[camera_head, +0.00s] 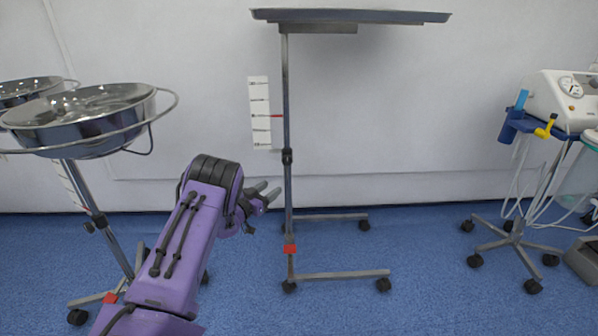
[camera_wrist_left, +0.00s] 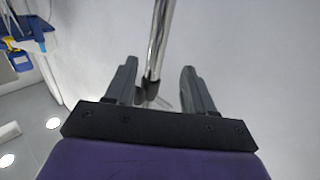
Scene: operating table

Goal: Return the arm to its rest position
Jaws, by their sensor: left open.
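My left arm is purple and reaches in from the lower left of the head view. Its left gripper (camera_head: 266,192) is open and empty, in front of the floor and wall, just left of the instrument stand's pole (camera_head: 287,120). In the left wrist view the two dark fingers of the left gripper (camera_wrist_left: 160,85) are spread apart. A shiny metal pole (camera_wrist_left: 161,35) shows beyond and between them; I see no contact. My right gripper is in neither view.
A tray table (camera_head: 350,16) tops the wheeled stand at centre. Steel basins (camera_head: 85,118) in a ring stand are at left. A white medical device (camera_head: 555,98) on a wheeled stand is at right. Blue floor (camera_head: 425,270) is clear between the stands.

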